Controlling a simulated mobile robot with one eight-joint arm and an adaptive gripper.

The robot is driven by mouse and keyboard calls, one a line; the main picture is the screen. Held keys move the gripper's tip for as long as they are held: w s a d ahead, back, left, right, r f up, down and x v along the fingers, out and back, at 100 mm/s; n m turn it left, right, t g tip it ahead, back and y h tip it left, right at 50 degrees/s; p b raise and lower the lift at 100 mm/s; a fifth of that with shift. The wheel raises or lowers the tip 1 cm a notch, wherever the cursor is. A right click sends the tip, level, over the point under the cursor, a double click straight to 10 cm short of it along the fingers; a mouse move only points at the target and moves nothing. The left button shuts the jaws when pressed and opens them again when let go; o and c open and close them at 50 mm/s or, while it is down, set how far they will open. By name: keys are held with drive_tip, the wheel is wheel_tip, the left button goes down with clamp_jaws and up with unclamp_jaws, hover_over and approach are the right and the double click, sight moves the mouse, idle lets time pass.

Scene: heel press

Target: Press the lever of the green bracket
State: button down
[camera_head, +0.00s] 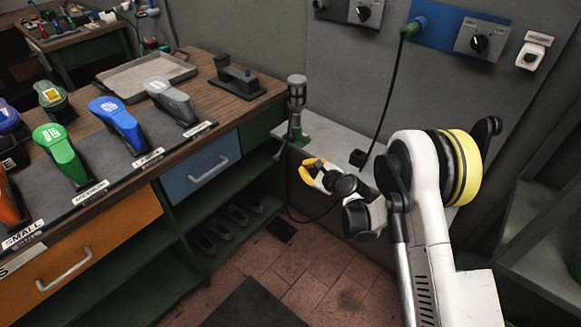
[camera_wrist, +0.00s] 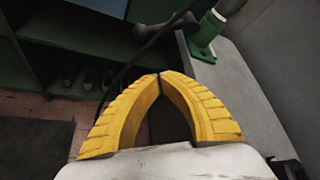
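The green bracket (camera_head: 300,137) stands on the grey ledge by the wall, just right of the wooden counter. A dark grey lever (camera_wrist: 163,28) sticks out to the left of the green bracket (camera_wrist: 207,36) in the wrist view. A grey cylindrical head (camera_head: 297,90) is above the bracket in the head view. My gripper (camera_head: 311,170) has yellow fingers and is beside the ledge, below the bracket in the picture. In the wrist view the fingertips of my gripper (camera_wrist: 161,75) meet, with nothing between them. My gripper is apart from the lever.
The wooden counter (camera_head: 213,83) holds several coloured shoe forms on a grey mat. Its drawers and open shelves face the tiled floor (camera_head: 315,262). A black cable (camera_head: 392,95) hangs from the wall panel near my arm. A grey shelf (camera_head: 540,215) stands at right.

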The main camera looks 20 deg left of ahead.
sight(282, 150)
drive_tip(key=shift+f, duration=0.3)
drive_tip(key=shift+a, duration=0.1)
drive_tip(key=b+x, duration=0.4)
drive_tip(key=x, duration=0.6)
drive_tip(key=s+r, duration=0.1)
drive_tip(key=s+a+r+b, duration=0.1)
drive_tip(key=r, duration=0.1)
drive_tip(key=shift+a+r, duration=0.2)
drive_tip(key=shift+a, duration=0.05)
